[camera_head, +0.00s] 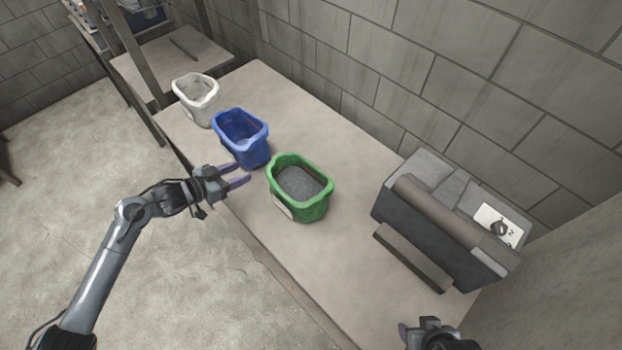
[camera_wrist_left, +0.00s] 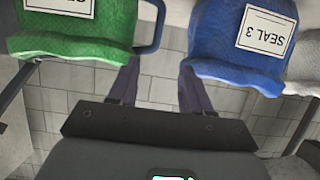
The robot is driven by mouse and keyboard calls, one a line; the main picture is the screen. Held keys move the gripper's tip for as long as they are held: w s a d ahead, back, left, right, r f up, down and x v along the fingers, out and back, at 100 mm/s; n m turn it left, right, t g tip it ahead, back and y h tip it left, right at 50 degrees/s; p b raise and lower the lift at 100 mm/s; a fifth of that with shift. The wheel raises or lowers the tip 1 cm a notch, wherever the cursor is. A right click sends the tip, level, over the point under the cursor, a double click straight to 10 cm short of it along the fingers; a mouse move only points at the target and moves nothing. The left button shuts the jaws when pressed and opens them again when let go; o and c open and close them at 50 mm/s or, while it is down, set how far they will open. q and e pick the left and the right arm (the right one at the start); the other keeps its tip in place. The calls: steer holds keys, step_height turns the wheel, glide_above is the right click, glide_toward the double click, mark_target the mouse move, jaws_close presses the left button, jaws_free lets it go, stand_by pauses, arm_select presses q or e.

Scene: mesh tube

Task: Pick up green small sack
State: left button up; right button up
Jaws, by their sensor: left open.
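The green small sack (camera_head: 312,211) stands upright on the table, open at the top with grey material inside. It also shows in the left wrist view (camera_wrist_left: 100,38), at the upper left with a white label. My left gripper (camera_head: 241,175) is open and empty, just left of the green sack and apart from it, fingers pointing toward the sacks. In the left wrist view its fingers (camera_wrist_left: 160,82) sit below the gap between the green and blue sacks. My right gripper (camera_head: 404,331) is only partly in view at the bottom edge; its jaw state is unclear.
A blue sack (camera_head: 251,155) stands behind the green one, close to my left gripper, with a white sack (camera_head: 197,101) beyond it. A dark machine (camera_head: 440,229) sits at the table's right. The table (camera_head: 330,262) is clear in front of the green sack. A block wall (camera_head: 400,75) runs behind.

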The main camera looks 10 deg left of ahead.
steer(key=shift+s+a+f+b, duration=0.35)
steer(key=shift+s+f, duration=0.15)
steer(key=shift+f, duration=0.15)
steer(key=shift+w, duration=0.1)
steer(key=shift+w+d+f+b, duration=0.1)
steer(key=shift+d+f+b, duration=0.15)
steer(key=shift+f+b, duration=0.25)
arm_select(q)
steer(key=x, duration=1)
steer(key=shift+s+d+f, duration=0.15)
steer(key=shift+d+f, duration=0.05)
steer(key=shift+f, duration=0.25)
jaws_close()
arm_select(e)
steer(key=shift+a, duration=0.1)
